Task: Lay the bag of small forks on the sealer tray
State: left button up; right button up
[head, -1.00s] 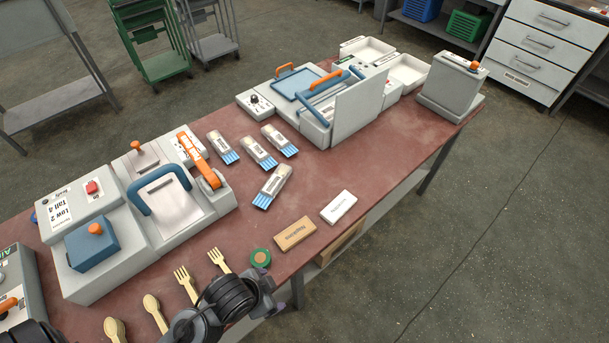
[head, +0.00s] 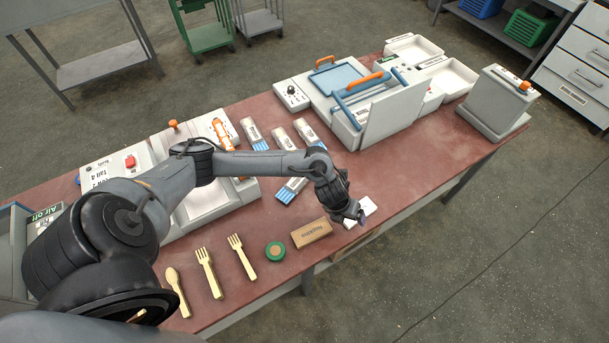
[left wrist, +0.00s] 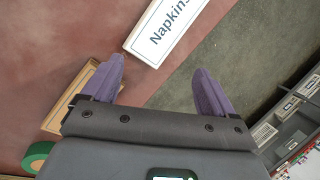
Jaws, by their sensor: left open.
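Several clear bags with blue-striped ends lie on the red bench. One bag (head: 291,189) lies nearer me, partly behind my arm; the others (head: 256,135) lie in a row behind it. Their labels are too small to read, so I cannot tell which holds small forks. A machine at the back has a flat blue tray (head: 341,77) with an orange handle; I cannot confirm it is the sealer tray. My left gripper (head: 356,218) is open and empty above the bench's front edge, by the white napkins packet (head: 363,207). It also shows in the left wrist view (left wrist: 157,85).
My arm covers much of the press machine (head: 200,207) at left. A grey box (head: 496,100) stands at the right end.

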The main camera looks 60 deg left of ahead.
pick_arm(q)
jog(key=a+r+m+g+y, duration=0.1)
jog(key=a+r+m+g, duration=0.15)
jog(key=a, duration=1.05)
notch_tip(320, 180, up, 4)
jog(key=f+g, duration=0.1)
send_over(298, 181)
jog(key=w, duration=0.3)
jog(key=f, duration=0.2)
jog(key=s+a+f, duration=0.1)
jog(key=shift+w+a+f+b, duration=0.1)
jog(key=shift+a+f+b, duration=0.05)
jog(key=shift+f, duration=1.55)
jog(key=shift+w+a+f+b, duration=0.1)
jog(key=shift+a+f+b, duration=0.05)
jog(key=shift+f, duration=1.5)
jog(key=c, duration=1.1)
jog(key=shift+c, duration=0.2)
